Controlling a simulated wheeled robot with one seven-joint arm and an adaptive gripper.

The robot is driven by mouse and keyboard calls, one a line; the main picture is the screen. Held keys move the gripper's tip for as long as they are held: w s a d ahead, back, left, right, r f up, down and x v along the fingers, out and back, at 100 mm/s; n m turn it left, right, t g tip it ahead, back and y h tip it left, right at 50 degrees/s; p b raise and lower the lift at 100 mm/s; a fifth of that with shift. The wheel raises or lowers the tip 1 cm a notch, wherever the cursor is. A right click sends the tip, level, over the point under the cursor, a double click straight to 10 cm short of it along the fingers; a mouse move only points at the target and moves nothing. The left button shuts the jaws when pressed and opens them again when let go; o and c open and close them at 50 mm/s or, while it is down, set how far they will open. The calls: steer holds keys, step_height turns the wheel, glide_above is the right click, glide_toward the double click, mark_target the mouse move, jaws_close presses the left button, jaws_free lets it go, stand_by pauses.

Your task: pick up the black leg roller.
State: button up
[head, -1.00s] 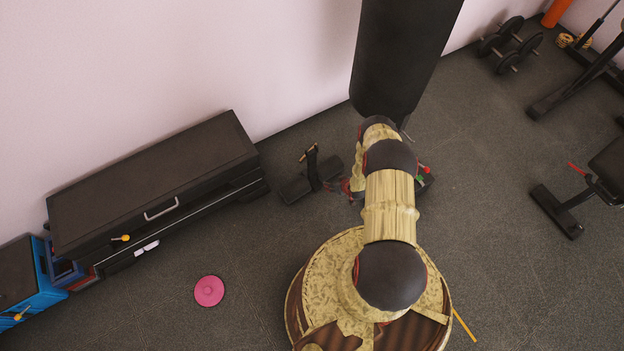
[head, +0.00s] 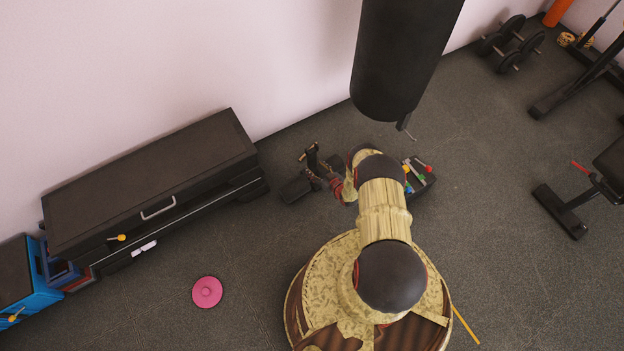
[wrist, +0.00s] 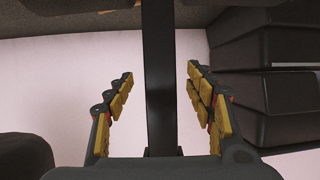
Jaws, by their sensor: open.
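A black upright piece, which looks like the leg roller (head: 311,158), stands on the floor near the wall in the head view, with dark blocks at its foot. My gripper (head: 326,180) is right beside it on its right side, partly hidden by my arm. In the wrist view a black bar (wrist: 160,60) runs lengthwise between the two open, yellow-padded fingers (wrist: 160,92). Gaps show on both sides of the bar, so neither finger appears to touch it. I cannot tell for sure that the bar is part of the roller.
A long black bench-like box (head: 150,185) stands along the wall at left. A black punching bag (head: 405,55) hangs behind my arm. A dark tray with coloured items (head: 418,176) lies right of my arm. A pink disc (head: 207,292) lies on open floor.

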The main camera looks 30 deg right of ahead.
steer(key=shift+x, duration=1.05)
steer(key=shift+c, duration=0.4)
jaws_close()
steer(key=shift+w+d+r, duration=0.15)
steer(key=shift+w+r, duration=0.05)
steer(key=shift+w, duration=0.05)
